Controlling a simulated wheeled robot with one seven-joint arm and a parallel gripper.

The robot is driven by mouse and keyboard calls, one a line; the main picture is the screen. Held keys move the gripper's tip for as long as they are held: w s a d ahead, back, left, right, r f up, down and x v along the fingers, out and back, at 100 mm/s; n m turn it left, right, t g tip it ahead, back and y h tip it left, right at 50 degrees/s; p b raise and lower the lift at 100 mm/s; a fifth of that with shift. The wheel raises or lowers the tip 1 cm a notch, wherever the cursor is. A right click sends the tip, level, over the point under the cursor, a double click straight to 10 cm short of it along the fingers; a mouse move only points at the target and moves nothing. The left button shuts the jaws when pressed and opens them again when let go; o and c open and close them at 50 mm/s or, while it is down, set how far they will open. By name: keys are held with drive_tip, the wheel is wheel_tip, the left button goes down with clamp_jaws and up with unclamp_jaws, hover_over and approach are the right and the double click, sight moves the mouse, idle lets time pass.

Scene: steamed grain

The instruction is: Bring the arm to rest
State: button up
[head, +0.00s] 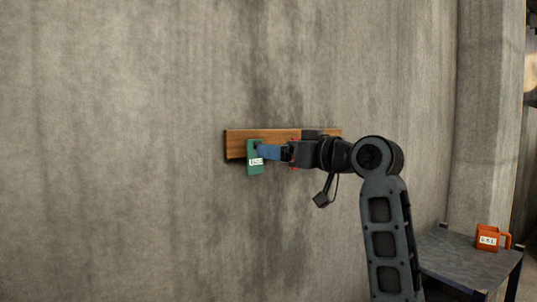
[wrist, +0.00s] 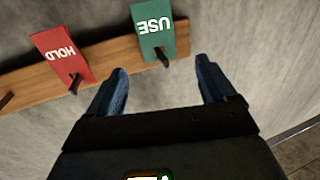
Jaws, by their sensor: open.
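My gripper (head: 266,152) is at the wooden board on the wall, close to the green tag, with its blue fingers apart. In the wrist view the fingers (wrist: 165,82) are spread wide with nothing between them. The green tag (head: 255,169) reads "USE" and hangs at a dark peg on the board; it also shows in the wrist view (wrist: 150,27), upside down, just beyond the fingertips. My arm reaches out from the lower right.
The wooden board (head: 236,143) is fixed to a concrete wall. A red tag (wrist: 62,54) reading "HOLD" hangs on another peg, and a further peg (wrist: 6,99) looks bare. An orange mug (head: 487,237) stands on a dark table (head: 450,254) at lower right.

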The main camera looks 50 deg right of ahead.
drive_tip(key=shift+s, duration=0.35)
drive_tip(key=shift+f, duration=0.1)
